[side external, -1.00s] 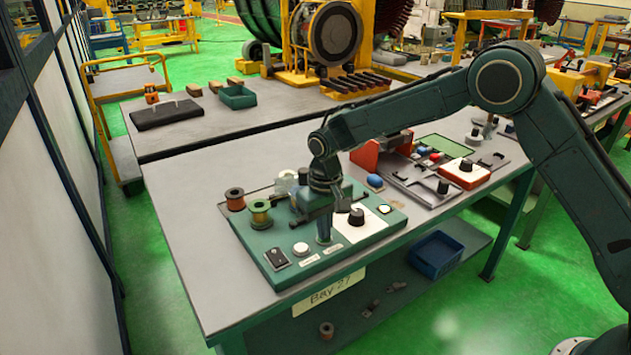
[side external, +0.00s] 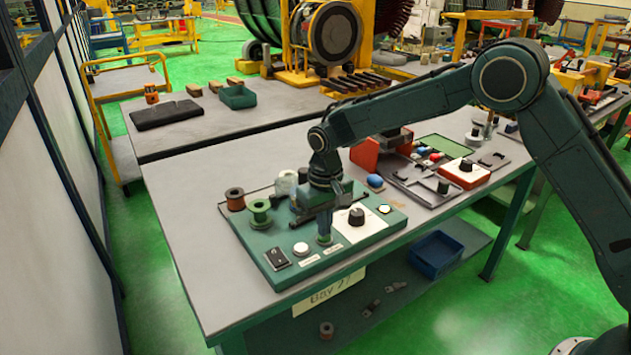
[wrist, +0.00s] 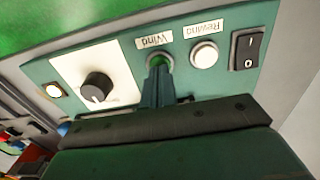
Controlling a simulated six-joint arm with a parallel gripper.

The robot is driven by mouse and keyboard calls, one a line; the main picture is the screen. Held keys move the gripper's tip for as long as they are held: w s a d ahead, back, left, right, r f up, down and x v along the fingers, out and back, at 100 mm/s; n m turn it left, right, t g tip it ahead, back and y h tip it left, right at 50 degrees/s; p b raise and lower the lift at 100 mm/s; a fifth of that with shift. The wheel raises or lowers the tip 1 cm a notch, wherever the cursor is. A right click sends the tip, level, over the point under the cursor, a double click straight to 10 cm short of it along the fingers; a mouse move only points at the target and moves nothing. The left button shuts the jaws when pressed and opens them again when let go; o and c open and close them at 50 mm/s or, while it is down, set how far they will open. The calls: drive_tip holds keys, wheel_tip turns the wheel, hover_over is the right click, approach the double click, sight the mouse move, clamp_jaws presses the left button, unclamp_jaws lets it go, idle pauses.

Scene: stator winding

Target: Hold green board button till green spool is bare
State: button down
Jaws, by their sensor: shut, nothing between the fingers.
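The green board (side external: 350,250) lies on the near bench. My gripper (side external: 324,240) is shut and points down at its front part. In the wrist view my gripper's fingertips (wrist: 158,72) are at the green button (wrist: 158,59) labelled Wind and cover part of it. They appear to touch it; how far it is pressed I cannot tell. The green spool (side external: 258,212) stands upright at the board's left, its core looking green with little or no copper colour visible. A copper-brown spool (side external: 236,199) stands behind it.
The white Rewind button (wrist: 204,54) and a black rocker switch (wrist: 246,48) sit beside the green button. A tray of parts (side external: 408,184) lies further right.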

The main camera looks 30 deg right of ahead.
drive_tip(key=shift+r, duration=3)
drive_tip(key=shift+r, duration=0.15)
drive_tip(key=s+d+r+t, duration=0.1)
drive_tip(key=s+d+r, duration=0.3)
drive_tip(key=s+r, duration=0.35)
drive_tip(key=s+d+r+t, duration=0.2)
drive_tip(key=s+d+r, duration=0.3)
drive_tip(key=s+r, duration=0.25)
drive_tip(key=s+d+t, duration=0.1)
drive_tip(key=s+d, duration=0.1)
drive_tip(key=s, duration=0.8)
drive_tip(key=s+d+t, duration=0.1)
drive_tip(key=s+d, duration=0.2)
drive_tip(key=s, duration=0.6)
drive_tip(key=shift+s+f+t, duration=0.3)
drive_tip(key=shift+s+f, duration=0.05)
drive_tip(key=shift+f, duration=0.05)
